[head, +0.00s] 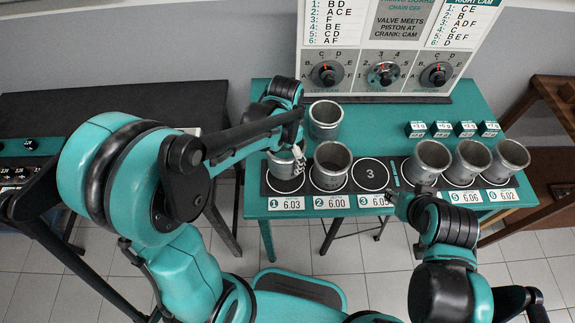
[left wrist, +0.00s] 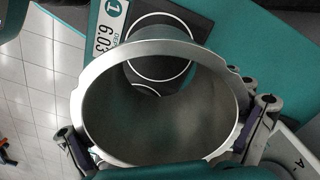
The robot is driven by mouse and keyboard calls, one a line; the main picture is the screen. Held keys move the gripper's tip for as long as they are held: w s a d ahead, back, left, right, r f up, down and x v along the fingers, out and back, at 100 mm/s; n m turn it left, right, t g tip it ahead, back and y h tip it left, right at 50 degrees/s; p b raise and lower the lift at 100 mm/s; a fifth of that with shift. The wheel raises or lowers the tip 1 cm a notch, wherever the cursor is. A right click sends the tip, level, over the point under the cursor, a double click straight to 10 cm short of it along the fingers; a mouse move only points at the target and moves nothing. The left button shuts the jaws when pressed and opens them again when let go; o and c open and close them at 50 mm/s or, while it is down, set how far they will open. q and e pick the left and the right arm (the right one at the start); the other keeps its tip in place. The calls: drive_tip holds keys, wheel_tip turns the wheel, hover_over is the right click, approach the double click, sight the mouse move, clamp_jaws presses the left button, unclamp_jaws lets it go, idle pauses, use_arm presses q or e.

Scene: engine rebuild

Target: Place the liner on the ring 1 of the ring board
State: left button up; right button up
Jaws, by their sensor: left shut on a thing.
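My left gripper (head: 297,152) is shut on a grey metal liner (head: 280,168) at ring 1 of the ring board. In the left wrist view the liner (left wrist: 160,110) is large and open towards the camera, with finger parts at both sides. Ring 1 (left wrist: 160,47) shows past its rim, beside the 6.03 label. The liner's lower edge is partly hidden, so I cannot tell whether it touches the board. The black ring board (head: 398,188) lies on the teal table. My right gripper (head: 396,200) is near the board's front edge; its finger opening is unclear.
Liners stand on ring 2 (head: 332,166) and at the board's right side (head: 470,160). Another liner (head: 325,120) stands behind the board. Ring 3 (head: 371,174) is bare. Small labelled blocks (head: 466,129) and a panel with dials (head: 383,73) are at the back.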

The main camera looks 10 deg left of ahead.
use_arm(q)
wheel_tip(320, 180, down, 7)
drive_tip(key=shift+r+b, duration=0.1)
drive_tip(key=shift+b, duration=0.9)
drive_tip(key=shift+r, duration=0.1)
drive_tip(key=o, duration=1.1)
drive_tip(key=shift+f, duration=0.2)
drive_tip(key=shift+o, duration=0.4)
